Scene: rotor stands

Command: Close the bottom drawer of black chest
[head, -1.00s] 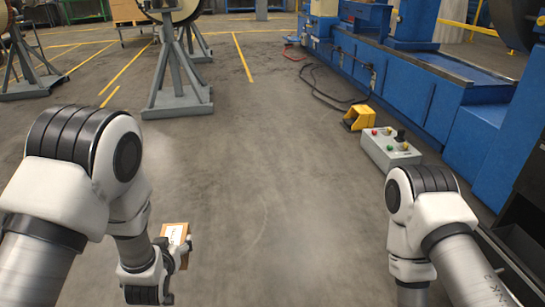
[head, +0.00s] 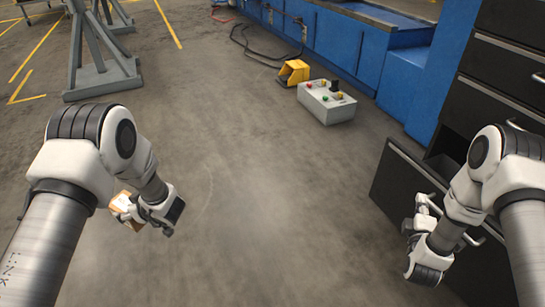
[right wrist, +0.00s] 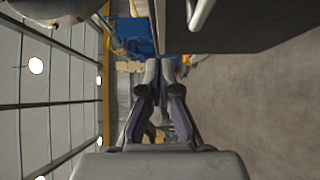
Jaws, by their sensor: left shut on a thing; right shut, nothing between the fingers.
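The black chest (head: 492,75) stands at the right of the head view. Its bottom drawer (head: 395,185) is pulled out, with its front standing away from the chest body. My right gripper (head: 425,208) is shut and empty, close to the drawer front near its handle; I cannot tell whether it touches. In the right wrist view the shut fingers (right wrist: 166,72) show beside a dark panel with a light bar handle (right wrist: 201,14). My left gripper (head: 150,215) is shut on a small brown box with a white label (head: 124,205), well left of the chest.
A grey control box (head: 326,101) with coloured buttons and a yellow pedal (head: 293,72) lie on the floor before the blue machine (head: 345,45). A grey stand (head: 102,75) is at the upper left. The floor between my arms is clear.

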